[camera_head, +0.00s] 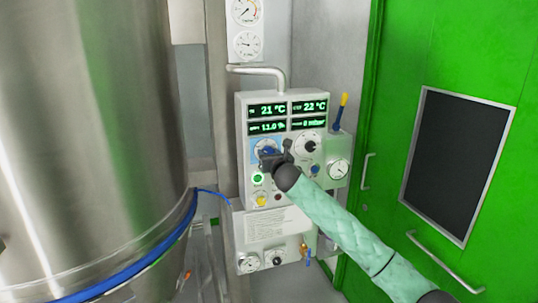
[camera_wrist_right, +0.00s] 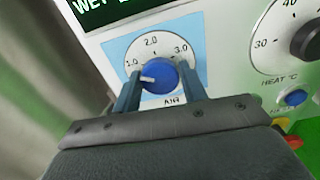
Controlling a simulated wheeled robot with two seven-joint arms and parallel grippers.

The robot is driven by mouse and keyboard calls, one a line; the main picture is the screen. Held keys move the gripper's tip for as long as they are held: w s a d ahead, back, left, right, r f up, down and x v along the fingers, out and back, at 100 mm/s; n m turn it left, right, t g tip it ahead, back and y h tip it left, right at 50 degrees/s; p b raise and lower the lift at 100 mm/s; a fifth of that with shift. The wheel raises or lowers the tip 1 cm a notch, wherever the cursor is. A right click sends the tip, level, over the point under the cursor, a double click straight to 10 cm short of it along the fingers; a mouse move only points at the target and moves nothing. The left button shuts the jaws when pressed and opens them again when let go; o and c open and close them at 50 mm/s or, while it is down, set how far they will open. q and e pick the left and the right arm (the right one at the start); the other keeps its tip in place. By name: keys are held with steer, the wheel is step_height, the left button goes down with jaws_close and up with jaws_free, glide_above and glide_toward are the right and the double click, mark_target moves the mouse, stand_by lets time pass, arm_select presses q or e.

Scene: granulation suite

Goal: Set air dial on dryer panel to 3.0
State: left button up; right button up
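The air dial (camera_wrist_right: 161,76) is a blue knob with a white pointer mark, on a light-blue plate printed 1.0, 2.0 and 3.0 and labelled AIR. Its mark points left, close to the 1.0 side. My right gripper (camera_wrist_right: 160,84) has one finger on each side of the knob, and the fingertips appear to touch it. In the head view the right gripper (camera_head: 271,156) is at the left of the dryer panel (camera_head: 283,180) and covers part of the air dial (camera_head: 266,146).
The heat dial (camera_head: 308,145) is just right of the air dial; it also shows in the wrist view (camera_wrist_right: 311,40). Lit displays (camera_head: 287,116) sit above. A green button (camera_head: 258,179) and yellow knob (camera_head: 261,201) are below. A steel vessel (camera_head: 90,130) stands left, a green door (camera_head: 410,60) right.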

arm_select(q)
steer(key=shift+s, duration=0.1)
arm_select(e)
steer(key=c, duration=0.5)
steer(key=shift+o, duration=0.2)
steer(key=shift+m, duration=0.4)
arm_select(q)
steer(key=w+d+r+b, duration=0.2)
steer(key=w+r+b, duration=0.2)
steer(key=w, duration=0.2)
steer(key=w+d+r+b, duration=0.2)
steer(key=w+r+b, duration=0.2)
steer(key=w, duration=0.3)
steer(key=shift+w+d, duration=0.2)
steer(key=shift+d, duration=0.2)
arm_select(e)
steer(key=m, duration=2.3)
steer(key=shift+f, duration=0.2)
arm_select(q)
steer(key=shift+w+r, duration=0.1)
steer(key=shift+r, duration=0.25)
